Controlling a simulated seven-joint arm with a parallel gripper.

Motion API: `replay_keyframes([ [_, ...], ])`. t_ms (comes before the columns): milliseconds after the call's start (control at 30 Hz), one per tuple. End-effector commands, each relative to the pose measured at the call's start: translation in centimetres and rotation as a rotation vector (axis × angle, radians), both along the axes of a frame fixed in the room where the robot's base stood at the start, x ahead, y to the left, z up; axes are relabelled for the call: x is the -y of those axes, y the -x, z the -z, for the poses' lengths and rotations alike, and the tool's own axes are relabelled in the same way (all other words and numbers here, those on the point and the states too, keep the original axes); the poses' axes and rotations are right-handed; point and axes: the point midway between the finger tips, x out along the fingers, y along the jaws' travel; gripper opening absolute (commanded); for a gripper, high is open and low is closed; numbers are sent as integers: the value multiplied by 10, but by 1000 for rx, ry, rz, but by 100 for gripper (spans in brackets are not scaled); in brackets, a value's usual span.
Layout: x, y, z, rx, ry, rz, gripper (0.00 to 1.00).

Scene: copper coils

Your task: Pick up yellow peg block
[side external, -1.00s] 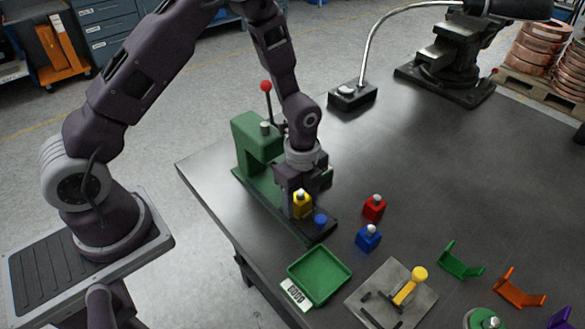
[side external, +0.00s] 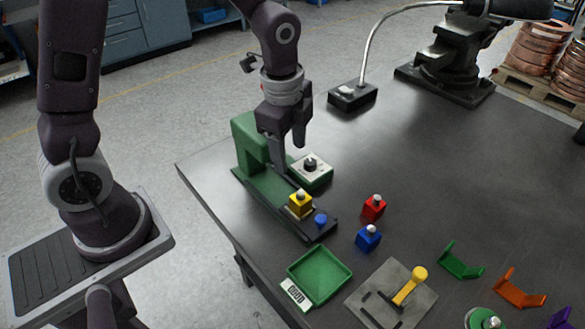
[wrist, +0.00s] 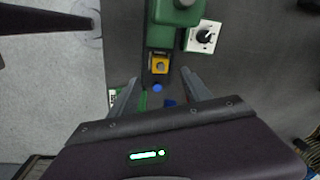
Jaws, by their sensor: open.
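The yellow peg block (side external: 300,206), with a pale round peg on top, stands upright on the front part of the green press (side external: 246,146), just behind a blue button (side external: 320,220). It also shows in the wrist view (wrist: 159,66), beyond the fingertips and between their lines. My gripper (side external: 290,148) is open and empty, raised above and behind the block with its fingers pointing down. It touches nothing that I can see. In the wrist view its two fingers (wrist: 158,80) stand wide apart.
A white-topped box with a black knob (side external: 311,168) stands right beside the press. Red (side external: 374,208) and blue (side external: 368,238) peg blocks stand to its right. A green tray (side external: 320,273) and a plate with a yellow-handled lever (side external: 392,298) lie in front.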

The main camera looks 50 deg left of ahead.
Motion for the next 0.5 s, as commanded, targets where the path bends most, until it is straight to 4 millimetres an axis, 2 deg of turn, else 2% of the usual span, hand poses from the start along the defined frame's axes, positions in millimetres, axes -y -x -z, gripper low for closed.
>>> replay_keyframes([
  [33,-4,14,-35,62,11,-127,56],
  [100,-10,42,-74,132,45,-338,56],
  [200,-15,89,-115,224,127,-629,56],
  [333,-17,144,-138,306,259,-936,56],
  [400,-17,164,-142,330,318,-1048,56],
  [467,-16,175,-143,341,355,-1114,56],
  [500,-16,180,-143,345,372,-1142,60],
])
